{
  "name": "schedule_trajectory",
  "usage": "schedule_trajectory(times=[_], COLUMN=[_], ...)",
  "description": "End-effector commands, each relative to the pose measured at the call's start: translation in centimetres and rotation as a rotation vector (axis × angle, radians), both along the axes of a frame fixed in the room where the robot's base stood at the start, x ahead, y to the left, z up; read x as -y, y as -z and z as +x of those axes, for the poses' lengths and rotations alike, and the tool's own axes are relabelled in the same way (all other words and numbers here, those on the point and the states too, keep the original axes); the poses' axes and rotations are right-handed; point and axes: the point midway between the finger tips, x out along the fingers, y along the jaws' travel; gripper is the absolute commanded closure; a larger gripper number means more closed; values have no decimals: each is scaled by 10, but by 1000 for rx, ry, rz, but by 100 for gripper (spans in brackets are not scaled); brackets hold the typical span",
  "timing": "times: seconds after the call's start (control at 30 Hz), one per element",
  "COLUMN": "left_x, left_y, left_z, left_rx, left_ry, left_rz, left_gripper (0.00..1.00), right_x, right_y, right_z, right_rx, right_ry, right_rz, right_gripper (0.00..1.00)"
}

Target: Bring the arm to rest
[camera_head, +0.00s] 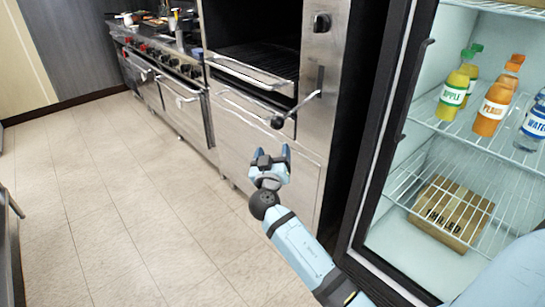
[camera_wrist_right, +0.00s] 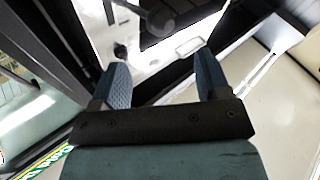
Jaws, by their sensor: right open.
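My right arm (camera_head: 303,249) reaches in from the lower right of the head view, in front of the open fridge. Its gripper (camera_head: 272,157) is open, with nothing between the fingers. It is in the air in front of the steel oven unit (camera_head: 262,135). In the right wrist view the two blue fingers of the gripper (camera_wrist_right: 161,78) stand apart with a clear gap. My left gripper does not show in the head view.
The fridge (camera_head: 395,235) stands at the right, with an apple bottle (camera_head: 452,95), a peach bottle (camera_head: 494,105), a water bottle (camera_head: 532,125) and a cardboard box (camera_head: 450,213) on wire shelves. A stove (camera_head: 160,70) stands further back. The tiled floor (camera_head: 110,200) at the left is clear.

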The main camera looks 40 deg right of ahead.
Motion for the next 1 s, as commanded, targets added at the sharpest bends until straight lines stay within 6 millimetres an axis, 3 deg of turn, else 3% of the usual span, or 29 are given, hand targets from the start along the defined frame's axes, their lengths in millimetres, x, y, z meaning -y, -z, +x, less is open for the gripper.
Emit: schedule_trajectory(times=[0.8,0.87,0.97,1.0], left_x=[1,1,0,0], left_y=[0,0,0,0], left_z=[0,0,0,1], left_rx=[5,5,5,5], left_ry=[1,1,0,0], left_rz=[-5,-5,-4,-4], left_gripper=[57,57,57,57], right_x=[1,-2,-15,-24], right_y=[3,11,41,59], right_z=[1,-3,-17,-28], right_rx=[-5,-26,-111,-164], right_ry=[-3,-17,-81,-123], right_rz=[1,10,50,76], right_gripper=[30,30,30,30])
